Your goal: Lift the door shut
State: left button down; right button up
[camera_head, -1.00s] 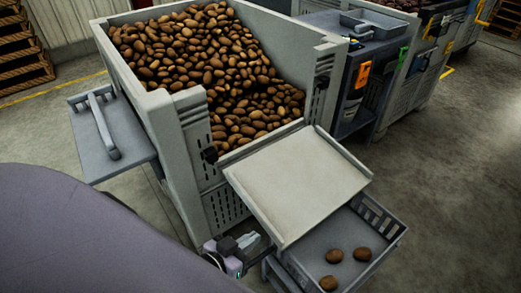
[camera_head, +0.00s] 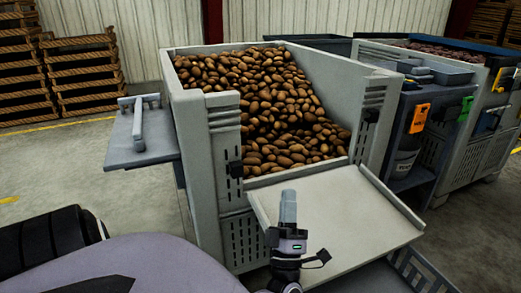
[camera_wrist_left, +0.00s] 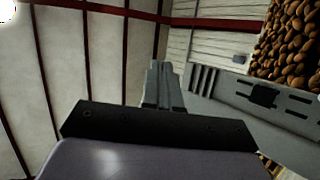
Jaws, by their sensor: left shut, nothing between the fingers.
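The door (camera_head: 340,214) is a pale flat panel with raised side edges, hinged at the front opening of the grey potato bin (camera_head: 212,150). It hangs open, sloping outward and down. My left gripper (camera_head: 288,208) points up in front of the door's left part in the head view, its fingers closed together and empty. I cannot tell whether it touches the door. In the left wrist view the shut fingers (camera_wrist_left: 163,85) show beside the bin's wall (camera_wrist_left: 240,98). My right gripper is not in view.
Potatoes (camera_head: 265,95) fill the bin behind the opening. A grey crate (camera_head: 415,268) stands below the door's lower edge. A side shelf with a handle (camera_head: 140,135) is at the left. A grey cart with orange and green tools (camera_head: 418,118) stands at the right.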

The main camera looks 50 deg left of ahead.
pick_arm(q)
jog(key=s+a+f+n+g+y+b, duration=0.2)
jog(key=s+a+n+g+y, duration=0.15)
jog(key=n+g+y, duration=0.55)
jog(key=w+a+r+n+g+h, duration=0.1)
jog(key=w+a+r+g+h, duration=0.1)
jog(key=a+r, duration=0.7)
jog(key=shift+w+r+p, duration=0.3)
jog(key=shift+w+r, duration=0.35)
jog(key=shift+w, duration=0.2)
